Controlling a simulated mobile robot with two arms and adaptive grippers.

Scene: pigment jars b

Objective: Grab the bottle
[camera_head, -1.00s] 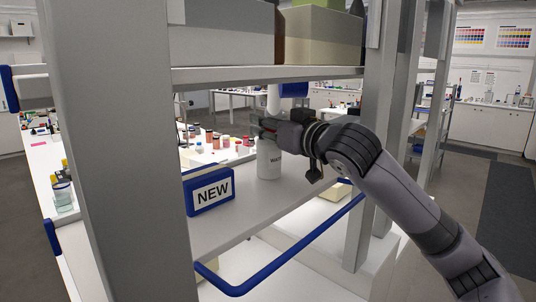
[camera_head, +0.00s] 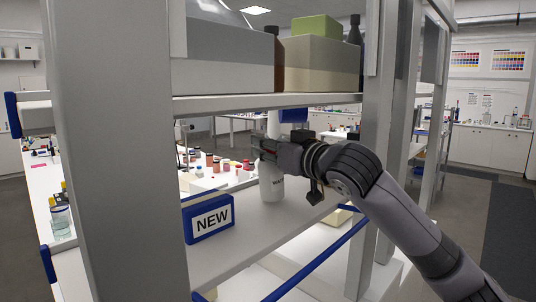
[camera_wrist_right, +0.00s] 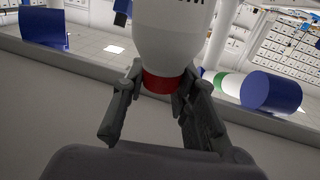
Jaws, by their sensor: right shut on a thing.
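The white bottle (camera_head: 271,186), with dark lettering, is at the middle shelf in the head view. In the right wrist view its white body (camera_wrist_right: 172,35) narrows to a red band (camera_wrist_right: 163,83). My right gripper (camera_head: 262,150) reaches in from the right at the top of the bottle. In the wrist view its fingers (camera_wrist_right: 158,90) are closed on the red band, one on each side. The bottle's base looks to be on or just above the shelf; I cannot tell which. My left gripper is not in view.
The upper shelf (camera_head: 265,102) passes close above my right gripper and carries boxes. A grey post (camera_head: 375,130) stands right of the bottle. A blue cylinder (camera_wrist_right: 270,92) shows in the wrist view.

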